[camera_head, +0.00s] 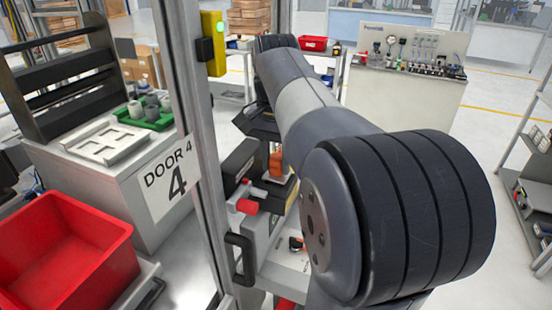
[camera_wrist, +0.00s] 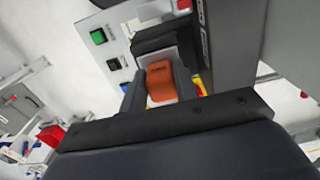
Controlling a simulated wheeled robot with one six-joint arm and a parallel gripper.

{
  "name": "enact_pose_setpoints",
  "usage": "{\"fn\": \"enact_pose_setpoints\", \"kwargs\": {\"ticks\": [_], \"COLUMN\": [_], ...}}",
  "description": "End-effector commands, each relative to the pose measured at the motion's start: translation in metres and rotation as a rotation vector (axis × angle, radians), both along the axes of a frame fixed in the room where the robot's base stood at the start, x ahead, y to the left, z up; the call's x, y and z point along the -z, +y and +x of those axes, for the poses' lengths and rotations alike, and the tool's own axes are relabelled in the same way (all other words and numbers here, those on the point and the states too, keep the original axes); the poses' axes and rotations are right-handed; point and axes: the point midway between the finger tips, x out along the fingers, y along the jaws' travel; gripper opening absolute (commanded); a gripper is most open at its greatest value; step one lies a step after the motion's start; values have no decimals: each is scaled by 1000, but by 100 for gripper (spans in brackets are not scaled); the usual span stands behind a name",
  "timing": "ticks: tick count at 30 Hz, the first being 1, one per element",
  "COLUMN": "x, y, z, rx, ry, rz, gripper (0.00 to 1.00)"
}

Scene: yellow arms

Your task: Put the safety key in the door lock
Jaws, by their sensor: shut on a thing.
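The safety key (camera_wrist: 161,85) has an orange grip, seen in the wrist view between my two fingers. It also shows as an orange piece in the head view (camera_head: 276,166). My gripper (camera_wrist: 160,74) is shut on it; in the head view my gripper (camera_head: 277,178) is beside the door post, partly hidden by my arm. A black lock housing (camera_wrist: 166,38) lies just ahead of the key in the wrist view. The dark door lock (camera_head: 238,162) is left of the key in the head view. Whether the key's tip is in the slot is hidden.
A metal door post (camera_head: 192,120) with a black handle (camera_head: 240,258) stands close by on the left. A red knob (camera_head: 247,206) sticks out below the lock. A green button (camera_wrist: 98,37) is on the grey panel. A red bin (camera_head: 62,255) stands left.

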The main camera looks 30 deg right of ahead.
Motion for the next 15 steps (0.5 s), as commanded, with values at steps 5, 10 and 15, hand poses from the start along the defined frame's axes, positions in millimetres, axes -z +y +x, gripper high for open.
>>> {"fn": "enact_pose_setpoints", "kwargs": {"ticks": [5, 10, 15], "x": [0, 0, 0], "y": [0, 0, 0], "z": [0, 0, 0], "rx": [0, 0, 0], "ry": [0, 0, 0], "rz": [0, 0, 0], "gripper": [39, 53, 54]}}
